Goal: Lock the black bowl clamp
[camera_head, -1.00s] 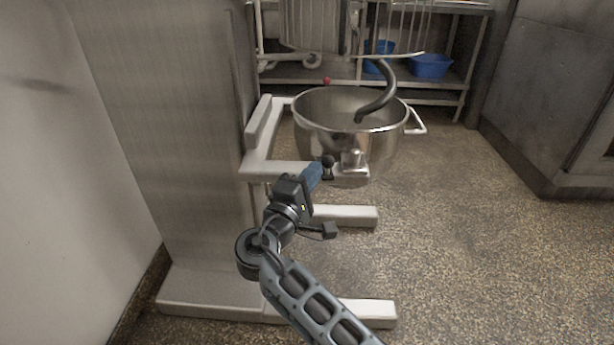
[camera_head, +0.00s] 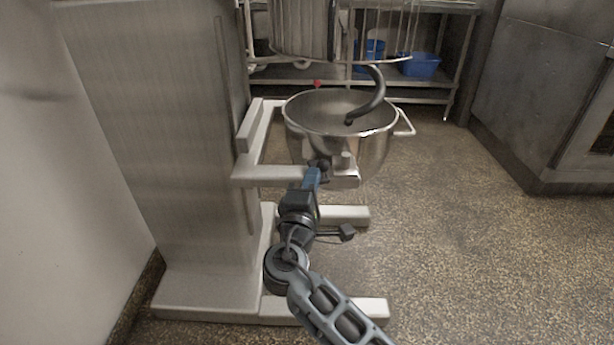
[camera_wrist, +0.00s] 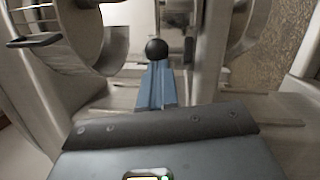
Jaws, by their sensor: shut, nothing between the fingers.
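The black clamp's ball knob (camera_head: 323,164) is at the front of the steel mixing bowl (camera_head: 375,150), beside the bowl's front bracket (camera_head: 345,177). In the wrist view the black ball (camera_wrist: 156,49) appears right at the fingertips. My gripper (camera_head: 314,172) has blue fingers, shut with nothing between them. They point up at the ball from the near side. In the wrist view the gripper (camera_wrist: 156,68) is centred below the ball. I cannot tell whether the tips touch it. The clamp's lever is mostly hidden.
The bowl sits in the light mixer frame (camera_head: 262,175), with a dark dough hook (camera_head: 372,100) inside it. A red knob (camera_head: 318,84) is at the bowl's far side. The mixer column (camera_head: 160,150) blocks the left. Open floor (camera_head: 460,230) lies to the right.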

